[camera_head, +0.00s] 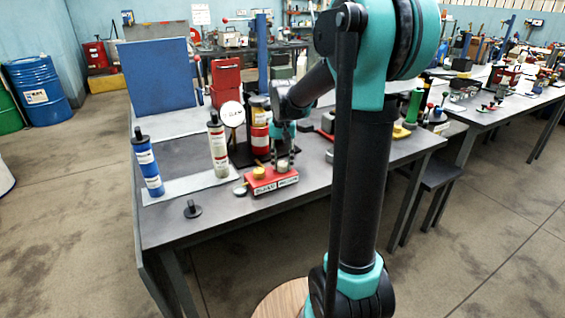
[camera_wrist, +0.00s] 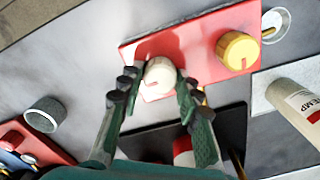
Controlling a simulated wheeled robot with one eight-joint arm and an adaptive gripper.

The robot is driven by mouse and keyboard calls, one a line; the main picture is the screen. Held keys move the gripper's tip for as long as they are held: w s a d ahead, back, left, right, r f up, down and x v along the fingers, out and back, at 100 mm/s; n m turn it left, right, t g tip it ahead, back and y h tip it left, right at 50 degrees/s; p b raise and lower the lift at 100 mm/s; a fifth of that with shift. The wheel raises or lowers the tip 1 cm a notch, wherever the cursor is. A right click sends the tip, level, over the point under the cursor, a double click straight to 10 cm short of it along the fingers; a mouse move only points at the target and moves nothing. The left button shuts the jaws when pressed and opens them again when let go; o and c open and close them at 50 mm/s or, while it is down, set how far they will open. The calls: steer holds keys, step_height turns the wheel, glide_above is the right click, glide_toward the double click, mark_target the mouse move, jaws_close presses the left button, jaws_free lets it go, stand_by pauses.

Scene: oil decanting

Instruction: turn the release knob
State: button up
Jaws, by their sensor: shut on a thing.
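A red control box (camera_head: 268,183) sits near the table's front edge, with a yellow knob (camera_head: 259,172) on its left and a cream-white knob (camera_head: 283,168) on its right. Labels on its front are too small to read. My gripper (camera_head: 284,157) points down over the cream knob. In the wrist view my gripper's two fingers (camera_wrist: 158,88) stand on either side of the cream knob (camera_wrist: 160,74), shut on it. The yellow knob (camera_wrist: 238,50) is free beside it on the red box (camera_wrist: 190,43). Which knob is named release cannot be read.
A cream bottle (camera_head: 218,147) and a blue bottle (camera_head: 148,165) stand left of the box. A round white dial (camera_head: 232,113) and a red-and-yellow cylinder (camera_head: 260,130) stand behind it. A small black peg (camera_head: 192,210) is at the front left. The table's front strip is mostly clear.

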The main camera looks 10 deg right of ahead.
mark_target(283, 163)
steer(key=shift+m, duration=0.3)
steer(key=o, duration=1.1)
steer(key=shift+o, duration=0.2)
step_height(283, 163, up, 12)
